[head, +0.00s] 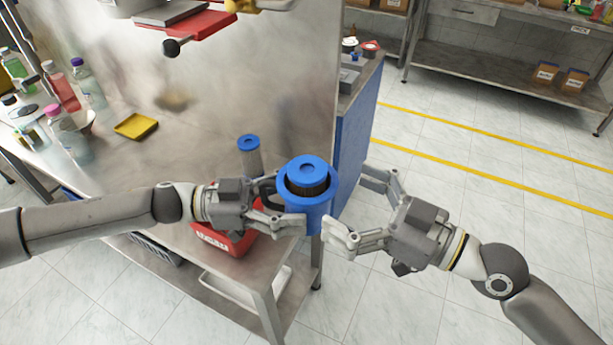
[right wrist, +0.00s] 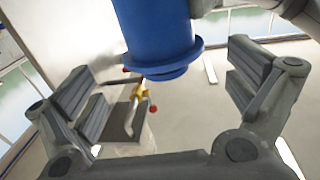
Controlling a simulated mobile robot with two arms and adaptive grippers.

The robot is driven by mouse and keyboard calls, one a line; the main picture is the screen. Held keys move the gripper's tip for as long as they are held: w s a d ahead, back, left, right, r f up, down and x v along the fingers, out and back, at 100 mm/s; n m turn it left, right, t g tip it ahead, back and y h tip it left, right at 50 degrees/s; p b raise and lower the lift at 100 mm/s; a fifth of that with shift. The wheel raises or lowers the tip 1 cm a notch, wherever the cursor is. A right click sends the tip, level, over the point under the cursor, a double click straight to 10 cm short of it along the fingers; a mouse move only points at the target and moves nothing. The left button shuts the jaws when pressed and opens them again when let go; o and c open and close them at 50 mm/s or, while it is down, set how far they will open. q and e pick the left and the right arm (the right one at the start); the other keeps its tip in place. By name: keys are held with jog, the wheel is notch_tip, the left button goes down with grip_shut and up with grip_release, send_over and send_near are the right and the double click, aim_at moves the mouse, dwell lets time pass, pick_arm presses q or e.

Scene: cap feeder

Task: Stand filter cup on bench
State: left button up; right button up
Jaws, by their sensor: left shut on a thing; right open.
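My left gripper (head: 272,208) is shut on the blue filter cup (head: 318,217) and holds it in the air by the bench's (head: 180,182) front right corner. The cup looks roughly upright. A dark ribbed insert with a blue cap (head: 307,169) sits in its top opening. My right gripper (head: 352,208) is open, just right of the cup. In the right wrist view the blue cup (right wrist: 158,35) shows at the top, beyond and between the open fingers (right wrist: 160,80). I cannot tell whether they touch it.
A red bin (head: 238,243) is below the left gripper. Bottles (head: 88,86) and a yellow tray (head: 136,126) are at the left. Bare bench lies between them and the cartridge.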

aim_at(305, 178)
jog(key=shift+x, duration=4)
jog(key=c, duration=0.9)
pick_arm(q)
jog(key=o, duration=0.6)
pick_arm(e)
jog(key=shift+c, duration=1.3)
pick_arm(q)
jog(key=o, duration=0.5)
jog(key=shift+o, duration=0.4)
jog(key=shift+a, duration=0.15)
